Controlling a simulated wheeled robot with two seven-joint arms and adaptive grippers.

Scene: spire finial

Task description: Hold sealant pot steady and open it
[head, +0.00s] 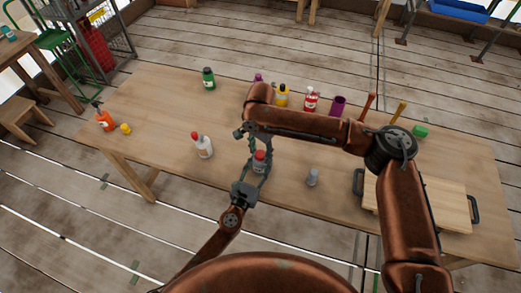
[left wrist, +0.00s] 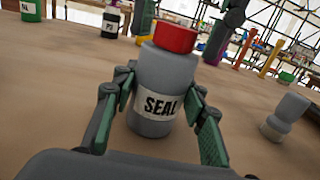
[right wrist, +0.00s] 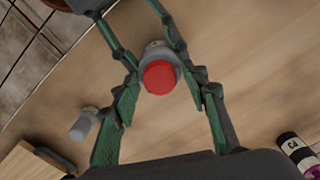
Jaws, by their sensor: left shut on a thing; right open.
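The sealant pot (head: 259,163) is a grey bottle with a red cap, standing upright on the table. In the left wrist view its label on the pot (left wrist: 152,108) reads "SEAL". My left gripper (head: 252,178) is shut around the pot's body, one finger on each side. My right gripper (head: 256,148) is open above the pot, pointing down. In the right wrist view the red cap (right wrist: 160,77) shows between and slightly beyond the open right fingers. I see no contact between these fingers and the cap. The cap looks seated on the pot.
A wooden board with dark handles (head: 430,203) lies at the right. Several coloured bottles stand along the back.

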